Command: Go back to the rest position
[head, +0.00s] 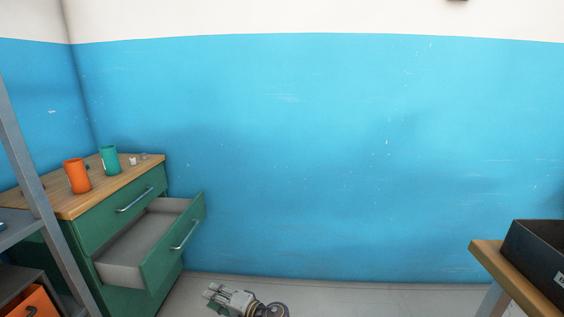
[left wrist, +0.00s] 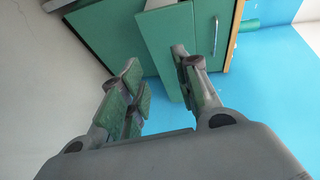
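My left gripper (head: 214,297) is low in the head view, at the bottom edge, above the grey floor and right of the green cabinet. In the left wrist view my left gripper (left wrist: 156,66) has its two green-padded fingers apart, with nothing between them. My right gripper is not in view.
The green cabinet (head: 107,223) has an empty-looking drawer (head: 172,245) pulled out. An orange cup (head: 77,176) and a teal cup (head: 109,160) stand on its wooden top. A grey metal shelf frame (head: 30,160) is at left. A black box (head: 540,255) sits on a wooden table (head: 490,256) at right.

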